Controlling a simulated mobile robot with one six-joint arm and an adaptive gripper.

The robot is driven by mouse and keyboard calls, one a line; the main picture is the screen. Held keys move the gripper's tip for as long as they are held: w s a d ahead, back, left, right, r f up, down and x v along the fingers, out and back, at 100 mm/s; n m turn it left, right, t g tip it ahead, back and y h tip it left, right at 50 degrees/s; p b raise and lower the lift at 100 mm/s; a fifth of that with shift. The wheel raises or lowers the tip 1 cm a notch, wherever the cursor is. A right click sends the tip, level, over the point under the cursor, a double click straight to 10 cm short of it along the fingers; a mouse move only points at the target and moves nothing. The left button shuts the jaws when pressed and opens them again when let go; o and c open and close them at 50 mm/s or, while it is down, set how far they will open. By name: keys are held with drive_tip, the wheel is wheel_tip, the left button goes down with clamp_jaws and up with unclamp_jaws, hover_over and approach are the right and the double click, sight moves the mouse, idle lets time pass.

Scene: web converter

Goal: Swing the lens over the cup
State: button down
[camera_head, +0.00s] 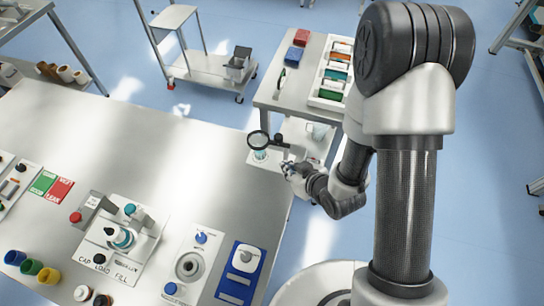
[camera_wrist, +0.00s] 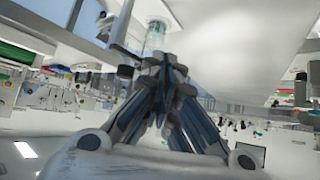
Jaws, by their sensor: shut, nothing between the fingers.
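The lens (camera_head: 258,140) is a round pane in a black ring, at the far right corner of the long metal table. A dark arm runs right from it to a black knob (camera_head: 279,137). A small clear cup with a teal tint (camera_head: 260,155) stands just below the lens in the picture. The ring's lower edge meets the cup's top; I cannot tell if the lens is squarely above it. My gripper (camera_head: 287,167) is shut and empty, right of the cup and below the knob. In the wrist view its fingertips (camera_wrist: 170,62) are together, with the cup (camera_wrist: 155,35) beyond them.
The long metal table (camera_head: 160,150) has a wide clear middle. A capping station (camera_head: 122,235), a panel with a round port (camera_head: 190,265) and a blue tray (camera_head: 240,275) line its near side. A side table (camera_head: 268,98) with a white bin rack (camera_head: 330,95) stands behind my arm.

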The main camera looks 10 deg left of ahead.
sight(268, 139)
drive_tip(key=w+a+r+b+x, duration=0.1)
drive_tip(key=r+b+x, duration=0.1)
drive_tip(key=b+x, duration=0.5)
drive_tip(key=shift+b+x, duration=0.35)
drive_tip(key=shift+x, duration=2.2)
drive_tip(key=shift+w+r, duration=0.1)
drive_tip(key=shift+w+a+r, duration=0.1)
drive_tip(key=shift+w+a, duration=0.3)
drive_tip(key=shift+w, duration=0.15)
